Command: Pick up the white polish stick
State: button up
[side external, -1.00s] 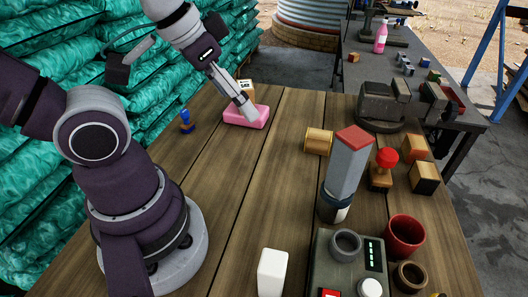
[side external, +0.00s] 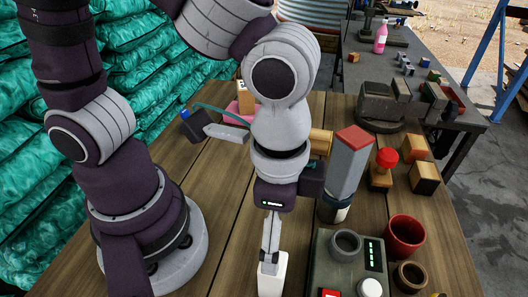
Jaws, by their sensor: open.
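The white polish stick (side external: 271,285) is a white upright block at the front of the wooden table, just left of the grey device. My gripper (side external: 269,257) points down at its top end, and the fingers overlap the upper part of the stick in the picture. The jaws are open. The fingers are seen nearly edge-on, so I cannot tell whether they straddle the stick or touch it.
A grey device (side external: 322,262) with a red button stands close on the right. A tall grey block with a red top (side external: 347,165), a red mug (side external: 404,236) and a red-knobbed stamp (side external: 385,160) are farther right.

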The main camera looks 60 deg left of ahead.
aim_at(272, 277)
jog(key=f, duration=1)
jog(key=shift+s+d+f, duration=0.2)
jog(key=shift+s+f, duration=0.1)
jog(key=shift+f, duration=0.1)
jog(key=shift+c, duration=0.2)
grip_shut()
